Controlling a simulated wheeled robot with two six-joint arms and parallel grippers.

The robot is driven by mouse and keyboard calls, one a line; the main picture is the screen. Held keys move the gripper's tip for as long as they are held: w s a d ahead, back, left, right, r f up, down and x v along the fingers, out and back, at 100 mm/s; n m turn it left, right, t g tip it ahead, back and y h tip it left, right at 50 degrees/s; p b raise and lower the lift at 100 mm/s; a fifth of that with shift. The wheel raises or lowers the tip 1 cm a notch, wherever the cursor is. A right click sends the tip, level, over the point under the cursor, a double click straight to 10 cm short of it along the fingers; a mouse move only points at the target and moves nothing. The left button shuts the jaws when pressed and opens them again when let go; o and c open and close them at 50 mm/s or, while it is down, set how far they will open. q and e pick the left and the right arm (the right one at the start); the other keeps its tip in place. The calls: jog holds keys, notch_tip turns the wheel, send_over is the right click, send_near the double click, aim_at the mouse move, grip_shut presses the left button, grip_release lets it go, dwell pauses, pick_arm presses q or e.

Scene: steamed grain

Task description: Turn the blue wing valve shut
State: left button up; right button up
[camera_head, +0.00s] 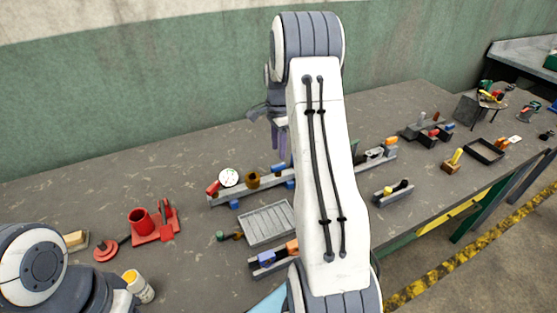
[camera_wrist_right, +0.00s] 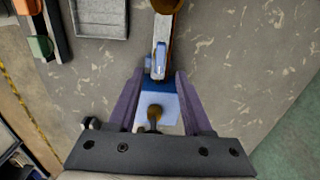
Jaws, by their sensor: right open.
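The blue wing valve (camera_wrist_right: 160,56) shows in the right wrist view as a narrow blue handle on a pale grey rail. In the head view, blue parts (camera_head: 278,168) show on the grey rail (camera_head: 232,193), partly hidden by my right arm. My right gripper (camera_wrist_right: 160,78) has its two purple fingers apart, with a blue block and a light blue plate showing between them. The blue handle lies just beyond the fingertips; contact is not visible. In the head view the right gripper (camera_head: 279,140) points down above the rail. My left gripper is out of view.
A white gauge (camera_head: 228,177) and a brass part (camera_head: 252,179) stand along the rail. A grey tray (camera_head: 268,224) lies in front. A red cup (camera_head: 141,222) on a red base stands at left. The table behind the rail is mostly clear.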

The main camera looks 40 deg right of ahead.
aim_at(278, 165)
notch_tip(278, 165, down, 6)
jog(key=shift+f+p, duration=0.25)
jog(key=shift+p, duration=0.3)
jog(key=shift+c, duration=0.3)
grip_shut()
